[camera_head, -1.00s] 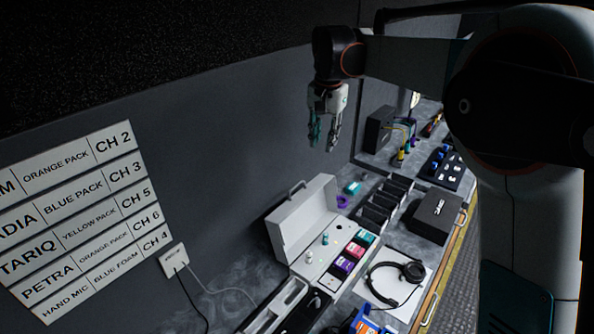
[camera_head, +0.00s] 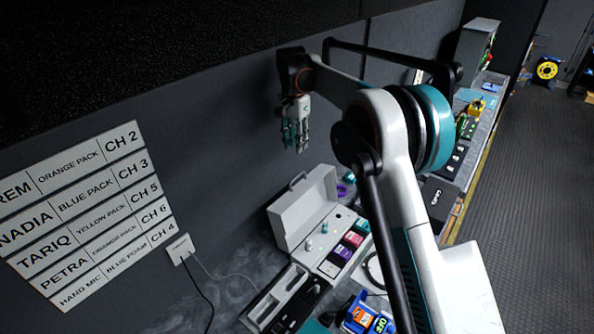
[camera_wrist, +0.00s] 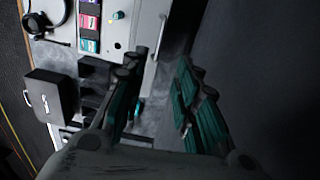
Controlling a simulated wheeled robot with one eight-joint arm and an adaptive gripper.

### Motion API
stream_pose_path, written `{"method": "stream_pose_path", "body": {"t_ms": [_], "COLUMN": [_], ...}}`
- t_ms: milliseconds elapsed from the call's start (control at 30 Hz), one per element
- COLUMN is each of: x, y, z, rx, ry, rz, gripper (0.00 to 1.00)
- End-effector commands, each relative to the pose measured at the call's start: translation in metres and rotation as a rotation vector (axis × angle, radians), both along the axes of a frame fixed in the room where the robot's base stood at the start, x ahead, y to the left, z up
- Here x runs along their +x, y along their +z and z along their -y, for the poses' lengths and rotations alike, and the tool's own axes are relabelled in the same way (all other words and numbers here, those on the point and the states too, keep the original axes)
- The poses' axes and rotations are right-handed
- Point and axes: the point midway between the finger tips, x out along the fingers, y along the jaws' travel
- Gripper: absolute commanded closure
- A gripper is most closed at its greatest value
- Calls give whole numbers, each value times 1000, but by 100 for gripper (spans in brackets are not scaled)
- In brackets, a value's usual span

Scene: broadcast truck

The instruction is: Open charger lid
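A white case (camera_head: 283,232), which looks like the charger, stands on the counter by the wall. Its white lid-like panel (camera_head: 312,197) rises at the back, with a grey handle at its upper edge. Coloured packs (camera_head: 350,240) sit in a row along its front, and the case body also shows at the top of the wrist view (camera_wrist: 117,36). My gripper (camera_head: 295,148) hangs above and behind the case, close to the wall, apart from the lid and empty. In the wrist view its two dark and teal fingers (camera_wrist: 160,95) are spread.
A black box (camera_head: 440,197) lies further along the counter, partly behind my arm. A white slotted tray (camera_head: 277,298) and blue-orange items (camera_head: 368,318) lie in front. A white wall plate (camera_head: 179,249) with cables is at left. Headphones (camera_wrist: 40,22) show in the wrist view.

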Motion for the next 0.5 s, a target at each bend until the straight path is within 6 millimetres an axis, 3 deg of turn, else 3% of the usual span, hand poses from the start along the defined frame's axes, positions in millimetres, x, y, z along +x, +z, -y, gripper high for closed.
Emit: {"method": "stream_pose_path", "body": {"t_ms": [500], "x": [-3], "y": [-96], "z": [4], "rx": [-1], "ry": [1], "rz": [1], "gripper": [72]}}
